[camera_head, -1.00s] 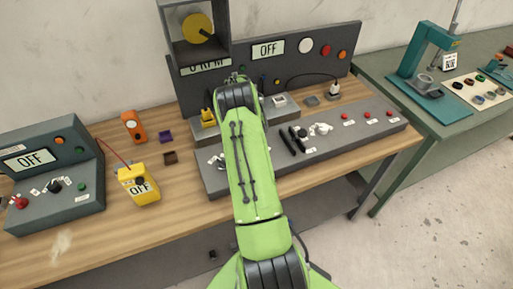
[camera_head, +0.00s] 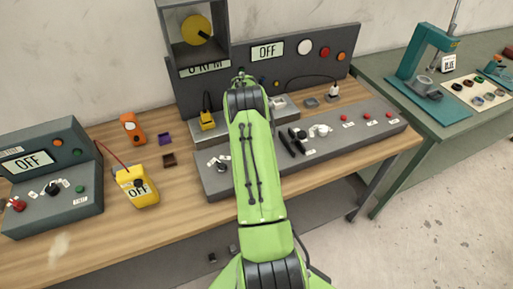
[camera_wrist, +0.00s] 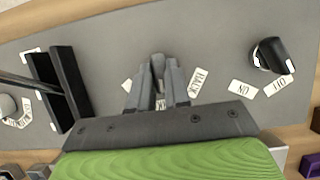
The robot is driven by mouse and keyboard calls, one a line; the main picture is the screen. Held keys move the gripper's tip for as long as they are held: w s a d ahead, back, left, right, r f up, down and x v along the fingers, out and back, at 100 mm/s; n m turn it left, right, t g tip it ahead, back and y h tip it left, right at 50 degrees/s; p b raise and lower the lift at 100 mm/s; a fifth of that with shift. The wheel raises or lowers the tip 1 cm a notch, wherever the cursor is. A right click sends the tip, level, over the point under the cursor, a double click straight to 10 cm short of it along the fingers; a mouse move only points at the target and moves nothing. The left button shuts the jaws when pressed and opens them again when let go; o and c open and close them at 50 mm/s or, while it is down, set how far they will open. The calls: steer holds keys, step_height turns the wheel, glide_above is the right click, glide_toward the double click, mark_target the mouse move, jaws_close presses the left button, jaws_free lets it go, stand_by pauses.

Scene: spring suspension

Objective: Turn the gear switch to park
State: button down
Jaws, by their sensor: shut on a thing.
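The gear switch (camera_wrist: 157,64) is a small grey lever or knob on the grey control panel (camera_head: 362,128). In the wrist view its tip shows between the fingers of my gripper (camera_wrist: 158,82), which are closed around it. White labels sit around the fingers; the right one (camera_wrist: 196,82) seems to read BACK, and the others are partly covered by the fingers. In the head view my green arm reaches over the panel and hides the gripper and the switch.
A black ON/OFF knob (camera_wrist: 270,55) stands right of my gripper in the wrist view. Two black bars (camera_wrist: 58,88) stand to its left. A yellow multimeter (camera_head: 136,187) and a dark control box (camera_head: 50,185) stand on the wooden bench, left in the head view.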

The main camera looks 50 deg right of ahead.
steer(key=c, duration=1.1)
jaws_free()
steer(key=p+v, duration=0.2)
steer(key=v, duration=1)
steer(key=shift+r+p, duration=0.1)
steer(key=shift+p, duration=0.3)
